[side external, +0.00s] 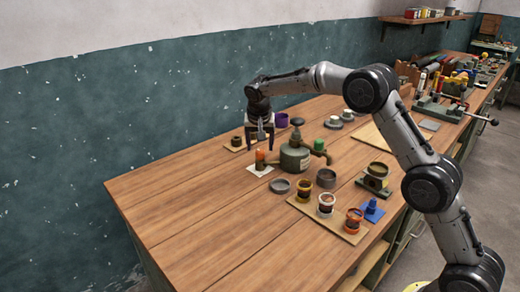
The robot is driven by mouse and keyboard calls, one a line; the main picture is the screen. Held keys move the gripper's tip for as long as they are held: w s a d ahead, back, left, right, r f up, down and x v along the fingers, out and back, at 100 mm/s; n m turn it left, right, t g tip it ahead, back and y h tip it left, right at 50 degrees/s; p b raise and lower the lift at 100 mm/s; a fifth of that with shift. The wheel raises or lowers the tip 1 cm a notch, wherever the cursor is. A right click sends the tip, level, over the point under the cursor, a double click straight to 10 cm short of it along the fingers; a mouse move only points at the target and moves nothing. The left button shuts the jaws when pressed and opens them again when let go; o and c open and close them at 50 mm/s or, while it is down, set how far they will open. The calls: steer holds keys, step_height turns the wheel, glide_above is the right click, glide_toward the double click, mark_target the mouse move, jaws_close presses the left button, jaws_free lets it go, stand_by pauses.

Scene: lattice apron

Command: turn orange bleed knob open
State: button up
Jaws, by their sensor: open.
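The orange bleed knob (260,156) sits upright over a small pale plate (259,170) on the workbench, at the left of a grey-green round pot-like body (294,158). A green knob (319,145) sits on the right side of that body. My gripper (261,144) points down from above, at or just over the orange knob. Its fingers are open. Whether a finger touches the knob is too small to tell. The knob's turn angle cannot be read.
Small open cups stand on a board (350,238) at the front. A grey dish (280,186) and a blue piece (371,208) lie nearby. A purple cup (282,120) stands behind. A vise (440,108) and tools crowd the far right. The left bench top (180,195) is clear.

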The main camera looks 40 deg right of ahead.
mark_target(260, 155)
steer(key=shift+x, duration=1.3)
steer(key=shift+c, duration=0.2)
jaws_close()
